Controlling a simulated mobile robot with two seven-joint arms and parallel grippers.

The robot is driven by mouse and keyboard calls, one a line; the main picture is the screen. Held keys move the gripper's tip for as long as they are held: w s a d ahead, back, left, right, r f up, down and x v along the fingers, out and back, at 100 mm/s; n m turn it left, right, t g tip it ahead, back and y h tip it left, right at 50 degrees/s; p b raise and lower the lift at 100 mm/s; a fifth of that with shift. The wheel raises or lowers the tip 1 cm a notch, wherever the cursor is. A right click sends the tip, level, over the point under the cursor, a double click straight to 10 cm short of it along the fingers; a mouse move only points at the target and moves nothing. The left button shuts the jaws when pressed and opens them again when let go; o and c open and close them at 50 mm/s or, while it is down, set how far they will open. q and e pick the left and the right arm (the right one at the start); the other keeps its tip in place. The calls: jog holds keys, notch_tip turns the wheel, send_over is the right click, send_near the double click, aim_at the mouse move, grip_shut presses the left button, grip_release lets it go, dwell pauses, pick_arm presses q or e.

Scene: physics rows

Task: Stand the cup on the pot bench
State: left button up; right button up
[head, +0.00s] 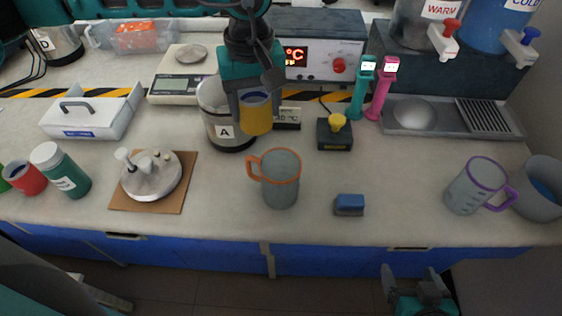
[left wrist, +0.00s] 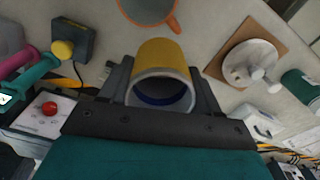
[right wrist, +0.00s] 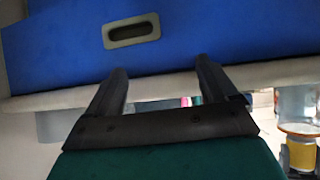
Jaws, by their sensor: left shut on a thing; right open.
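A yellow cup (head: 257,117) with a dark blue inside is held in my left gripper (head: 252,94). The left wrist view shows the cup (left wrist: 165,53) between the two fingers (left wrist: 160,80), its mouth facing the camera. In the head view the cup overlaps the front of a steel pot marked A (head: 217,121); its height above the pale bench (head: 335,225) is hard to tell. My right gripper (head: 418,286) is open and empty, low in front of the blue drawers; its parted fingers (right wrist: 162,75) show in the right wrist view.
A grey mug with orange rim (head: 280,180) and a blue block (head: 349,205) stand in front. A white device on a brown board (head: 152,178) is left; a yellow-knobbed box (head: 334,134) is right. A purple-rimmed jug (head: 474,187) stands far right. Bare bench lies right of the blue block.

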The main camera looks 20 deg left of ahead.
pick_arm(q)
jog(key=n, duration=0.3)
jog(key=w+n, duration=0.1)
jog(key=shift+d+r+n, duration=0.25)
jog(key=shift+r+n, duration=0.05)
jog(key=shift+n, duration=0.1)
pick_arm(e)
jog(key=shift+o, duration=1)
jog(key=shift+a+f, duration=0.15)
jog(key=shift+f, duration=0.1)
pick_arm(q)
jog(key=shift+w+d+r+n, duration=0.1)
jog(key=shift+w+d+n, duration=0.05)
jog(key=shift+n, duration=0.45)
jog(key=shift+w+d+r+n, duration=0.1)
jog(key=shift+n, duration=0.5)
jog(key=n, duration=0.4)
jog(key=shift+w+d+r+b, duration=0.3)
jog(key=shift+w+d+b, duration=0.05)
jog(key=shift+b, duration=0.05)
notch_tip(320, 180, up, 2)
jog(key=w+d+n+b, duration=0.1)
jog(key=w+d+n, duration=0.15)
jog(key=n, duration=1.95)
notch_tip(320, 180, down, 15)
jog(key=shift+s, duration=0.1)
jog(key=shift+f, duration=2.2)
pick_arm(e)
jog(key=shift+f, duration=0.9)
